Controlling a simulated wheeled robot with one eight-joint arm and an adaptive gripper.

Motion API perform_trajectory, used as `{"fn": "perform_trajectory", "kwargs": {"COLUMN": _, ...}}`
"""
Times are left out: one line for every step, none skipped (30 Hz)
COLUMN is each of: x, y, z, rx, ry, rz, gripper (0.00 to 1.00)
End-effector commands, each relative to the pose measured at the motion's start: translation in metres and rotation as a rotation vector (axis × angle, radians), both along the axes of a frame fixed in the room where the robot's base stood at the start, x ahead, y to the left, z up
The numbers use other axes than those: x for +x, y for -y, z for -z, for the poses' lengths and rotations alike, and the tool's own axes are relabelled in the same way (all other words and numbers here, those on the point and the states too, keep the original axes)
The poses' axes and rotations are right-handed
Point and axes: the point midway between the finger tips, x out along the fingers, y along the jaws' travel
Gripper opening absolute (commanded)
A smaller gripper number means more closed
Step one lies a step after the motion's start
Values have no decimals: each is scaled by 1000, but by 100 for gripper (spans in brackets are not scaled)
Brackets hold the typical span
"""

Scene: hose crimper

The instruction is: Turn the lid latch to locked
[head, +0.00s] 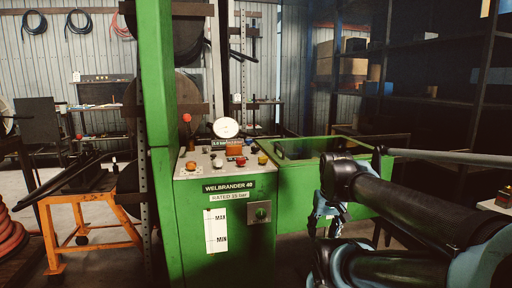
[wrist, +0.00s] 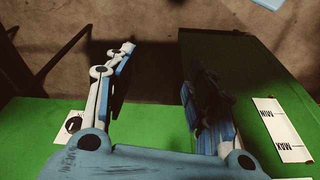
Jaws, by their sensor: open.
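The machine's top panel (head: 225,160) carries coloured buttons and a round gauge (head: 226,128). A green open-topped box (head: 300,150) extends to the right, behind my arm. An orange stand (head: 97,225) is on the left. Shelves (head: 430,110) stand at the back right.

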Motion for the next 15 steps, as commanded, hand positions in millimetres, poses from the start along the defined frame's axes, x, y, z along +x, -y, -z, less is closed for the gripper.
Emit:
{"fn": "perform_trajectory", "kwargs": {"x": 12, "y": -4, "z": -16, "rx": 4, "ry": 2, "rz": -27, "gripper": 50}}
{"fn": "perform_trajectory", "kwargs": {"x": 19, "y": -7, "z": -25, "rx": 6, "ry": 3, "rz": -47, "gripper": 50}}
{"fn": "perform_trajectory", "kwargs": {"x": 29, "y": -10, "z": -39, "rx": 9, "ry": 5, "rz": -77, "gripper": 50}}
{"fn": "perform_trajectory", "kwargs": {"x": 38, "y": -13, "z": -51, "rx": 12, "ry": 7, "rz": -102, "gripper": 50}}
{"fn": "perform_trajectory", "kwargs": {"x": 47, "y": -17, "z": -62, "rx": 16, "ry": 10, "rz": -129, "gripper": 50}}
{"fn": "perform_trajectory", "kwargs": {"x": 59, "y": -21, "z": -78, "rx": 21, "ry": 13, "rz": -164, "gripper": 50}}
{"fn": "perform_trajectory", "kwargs": {"x": 68, "y": -24, "z": -89, "rx": 23, "ry": 15, "rz": -191, "gripper": 50}}
{"fn": "perform_trajectory", "kwargs": {"x": 77, "y": -28, "z": -100, "rx": 26, "ry": 18, "rz": -217, "gripper": 50}}
{"fn": "perform_trajectory", "kwargs": {"x": 90, "y": -33, "z": -114, "rx": 31, "ry": 23, "rz": -252, "gripper": 50}}
{"fn": "perform_trajectory", "kwargs": {"x": 99, "y": -36, "z": -125, "rx": 34, "ry": 26, "rz": -278, "gripper": 50}}
{"fn": "perform_trajectory", "kwargs": {"x": 108, "y": -40, "z": -135, "rx": 37, "ry": 29, "rz": -306, "gripper": 50}}
{"fn": "perform_trajectory", "kwargs": {"x": 121, "y": -46, "z": -149, "rx": 41, "ry": 33, "rz": -342, "gripper": 50}}
{"fn": "perform_trajectory", "kwargs": {"x": 131, "y": -50, "z": -159, "rx": 44, "ry": 37, "rz": -368, "gripper": 50}}
{"fn": "perform_trajectory", "kwargs": {"x": 140, "y": -54, "z": -168, "rx": 46, "ry": 40, "rz": -393, "gripper": 50}}
{"fn": "perform_trajectory", "kwargs": {"x": 153, "y": -59, "z": -181, "rx": 51, "ry": 46, "rz": -428, "gripper": 50}}
